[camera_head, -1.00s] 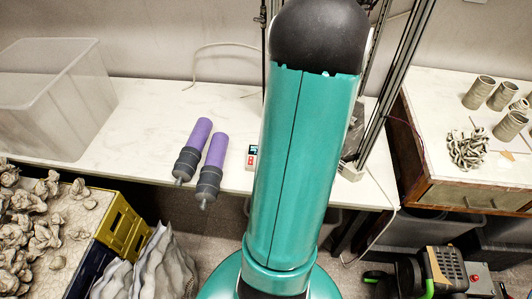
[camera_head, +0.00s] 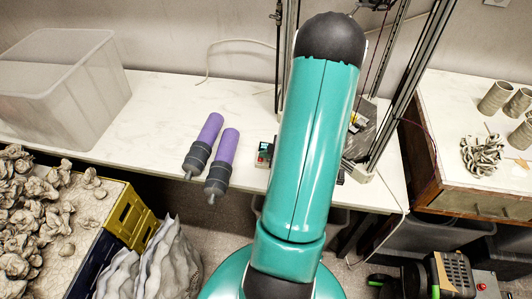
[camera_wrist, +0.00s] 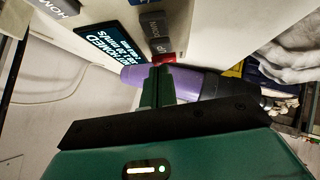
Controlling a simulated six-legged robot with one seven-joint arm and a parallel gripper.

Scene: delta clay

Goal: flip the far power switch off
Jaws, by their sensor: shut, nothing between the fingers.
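No part that I can make out as the far power switch shows clearly. A small control box (camera_head: 264,153) with a dark screen and a red part sits on the white table, left of my arm, beside the delta frame. In the wrist view a panel shows a lit text screen (camera_wrist: 113,43), a grey button (camera_wrist: 153,24) marked DOWN and a red part (camera_wrist: 163,58). My gripper (camera_wrist: 158,72) is shut and empty, its green fingertips close to the red part; I cannot tell whether they touch. In the head view my arm hides the gripper.
Two purple-and-grey cylinders (camera_head: 211,161) lie on the table (camera_head: 150,110) left of the control box. A clear bin (camera_head: 60,85) stands at the far left. Metal frame posts (camera_head: 395,90) rise right of my arm. A wooden cabinet (camera_head: 470,203) with clay pots stands at right.

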